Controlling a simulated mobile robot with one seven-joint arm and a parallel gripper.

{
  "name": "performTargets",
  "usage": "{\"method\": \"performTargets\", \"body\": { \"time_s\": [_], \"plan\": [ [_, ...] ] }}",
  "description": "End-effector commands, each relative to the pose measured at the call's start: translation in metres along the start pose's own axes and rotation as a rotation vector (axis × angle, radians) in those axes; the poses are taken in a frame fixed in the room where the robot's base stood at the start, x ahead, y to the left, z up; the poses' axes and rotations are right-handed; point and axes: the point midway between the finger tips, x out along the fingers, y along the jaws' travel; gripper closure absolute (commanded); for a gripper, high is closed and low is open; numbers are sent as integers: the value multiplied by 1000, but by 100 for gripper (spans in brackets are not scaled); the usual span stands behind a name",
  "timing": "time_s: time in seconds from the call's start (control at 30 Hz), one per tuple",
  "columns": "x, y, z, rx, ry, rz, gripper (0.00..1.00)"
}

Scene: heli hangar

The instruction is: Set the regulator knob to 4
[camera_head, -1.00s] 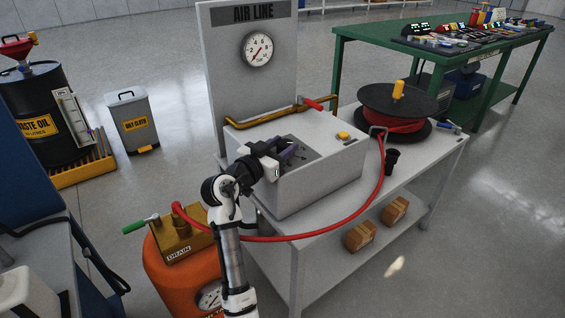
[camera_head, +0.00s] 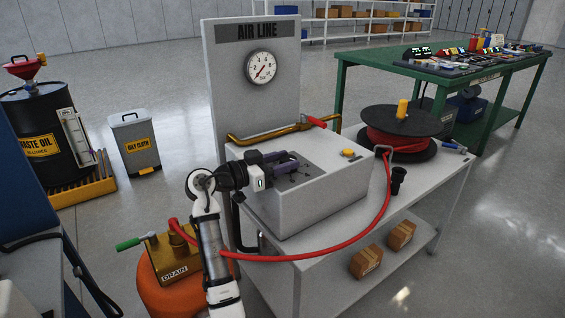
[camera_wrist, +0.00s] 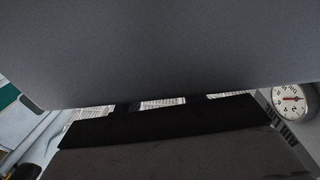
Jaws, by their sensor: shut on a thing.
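The grey air-line box (camera_head: 320,205) stands on a white cart, with a dark marked panel on its top. My gripper (camera_head: 296,166) reaches over that panel from the left, its two dark fingers low at the top face. It is shut on what seems to be the regulator knob, which the fingers hide; its setting cannot be read. The round pressure gauge (camera_head: 262,68) is on the upright AIR LINE board, its needle pointing to the lower left. The gauge also shows at the right of the wrist view (camera_wrist: 289,98). Large grey and black surfaces fill most of that view.
A yellow button (camera_head: 348,153) is on the box top, right of my gripper. A brass pipe with a red lever (camera_head: 313,121) runs behind. A red hose (camera_head: 340,243) loops in front from the reel (camera_head: 402,130) to the orange tank (camera_head: 165,288). A green bench stands behind right.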

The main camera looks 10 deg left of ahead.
Motion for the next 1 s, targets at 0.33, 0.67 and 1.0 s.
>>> {"method": "performTargets", "body": {
  "time_s": [0.33, 0.67, 1.0],
  "plan": [
    [1, 0, 1, -1, -1, 0, 38],
    [-3, 0, 0, -1, 0, -2, 38],
    [-64, -1, 0, -1, 1, -5, 38]
  ]
}}
